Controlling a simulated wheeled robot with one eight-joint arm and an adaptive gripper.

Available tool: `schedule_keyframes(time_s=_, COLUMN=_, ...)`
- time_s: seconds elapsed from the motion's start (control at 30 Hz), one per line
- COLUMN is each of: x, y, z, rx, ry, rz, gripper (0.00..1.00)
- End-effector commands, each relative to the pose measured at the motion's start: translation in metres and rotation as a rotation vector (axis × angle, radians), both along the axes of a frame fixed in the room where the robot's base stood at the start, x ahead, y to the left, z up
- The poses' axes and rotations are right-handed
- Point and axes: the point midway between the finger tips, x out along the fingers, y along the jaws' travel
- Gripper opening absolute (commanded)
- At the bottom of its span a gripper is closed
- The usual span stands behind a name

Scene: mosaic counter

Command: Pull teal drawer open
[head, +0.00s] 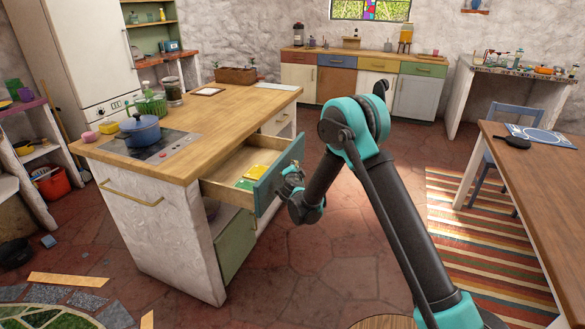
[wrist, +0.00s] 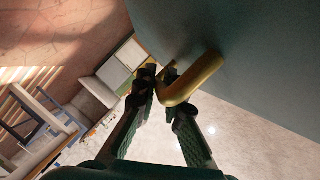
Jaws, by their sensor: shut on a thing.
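The teal drawer (head: 279,174) in the side of the wooden-topped island stands pulled out. Its inside shows yellow and green items (head: 254,174). My gripper (head: 289,179) is at the drawer's front face in the head view, where my own wrist partly hides the handle. In the wrist view, the brass handle (wrist: 193,80) runs out from the teal front (wrist: 260,50). My gripper (wrist: 165,88) is shut on the handle near its end, with the fingertips against it.
The island (head: 215,105) carries a blue pot (head: 140,131) on a cooktop. A green lower front (head: 236,243) is below the drawer. A wooden table (head: 545,165) and blue chair (head: 510,120) stand at the right, with a striped rug (head: 470,240). The tiled floor between is clear.

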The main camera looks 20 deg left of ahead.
Motion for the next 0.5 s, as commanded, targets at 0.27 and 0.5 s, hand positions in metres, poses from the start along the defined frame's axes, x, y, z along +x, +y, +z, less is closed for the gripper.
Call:
schedule_keyframes(time_s=0.27, x=-0.0017, y=0.0005, z=-0.0005, rx=0.001, ry=0.001, rz=0.003, gripper=0.0)
schedule_keyframes(time_s=0.5, x=-0.0013, y=0.0003, z=-0.0005, rx=0.0, ry=0.0, rz=0.002, gripper=0.19)
